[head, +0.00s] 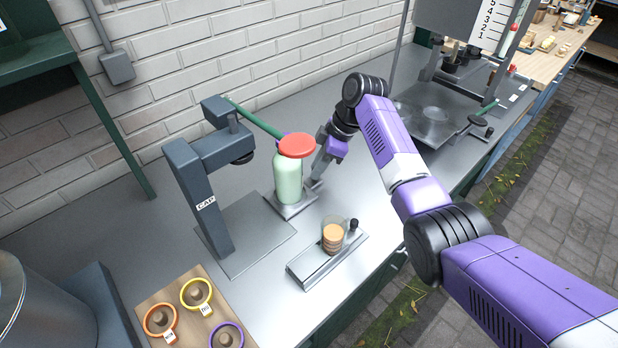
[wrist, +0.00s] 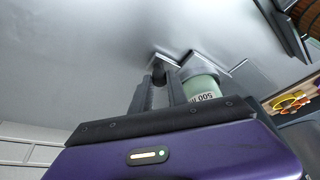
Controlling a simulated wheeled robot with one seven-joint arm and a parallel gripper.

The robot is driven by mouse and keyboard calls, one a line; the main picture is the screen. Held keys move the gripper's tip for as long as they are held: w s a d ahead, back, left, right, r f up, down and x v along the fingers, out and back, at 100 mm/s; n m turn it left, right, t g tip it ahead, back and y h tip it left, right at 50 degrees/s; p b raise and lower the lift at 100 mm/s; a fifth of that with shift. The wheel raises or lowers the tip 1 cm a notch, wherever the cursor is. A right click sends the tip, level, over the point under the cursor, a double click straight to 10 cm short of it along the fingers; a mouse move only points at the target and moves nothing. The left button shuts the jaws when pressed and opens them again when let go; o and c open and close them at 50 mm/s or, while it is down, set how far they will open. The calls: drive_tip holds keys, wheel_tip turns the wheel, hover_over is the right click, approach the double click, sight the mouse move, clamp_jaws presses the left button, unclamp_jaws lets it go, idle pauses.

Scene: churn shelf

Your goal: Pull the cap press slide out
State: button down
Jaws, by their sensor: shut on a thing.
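The grey cap press (head: 205,200), marked CAP, stands on the bench with a green lever (head: 255,119). Its slide (head: 297,207) shows as a small plate to the right of the press head, clear of the space under it. A pale green bottle (head: 288,180) with a wide red cap (head: 297,146) stands upright on the slide. My gripper (head: 316,183) is low at the slide's right end. In the wrist view my fingers (wrist: 160,80) are shut on a dark knob (wrist: 158,68) at the slide's end, beside the bottle (wrist: 203,86).
A clear cup with stacked tan discs (head: 333,235) stands on a metal rail fixture (head: 325,262) in front. A wooden board (head: 185,290) with coloured rings is at front left. A machine with a scale (head: 470,60) stands at right. The bench behind my gripper is clear.

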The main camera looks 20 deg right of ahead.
drive_tip(key=shift+d, duration=0.25)
drive_tip(key=c, duration=1.3)
unclamp_jaws()
drive_tip(key=shift+r, duration=0.1)
drive_tip(key=b+v, duration=0.1)
drive_tip(key=v, duration=0.6)
drive_tip(key=shift+d+r, duration=0.15)
drive_tip(key=shift+r, duration=0.15)
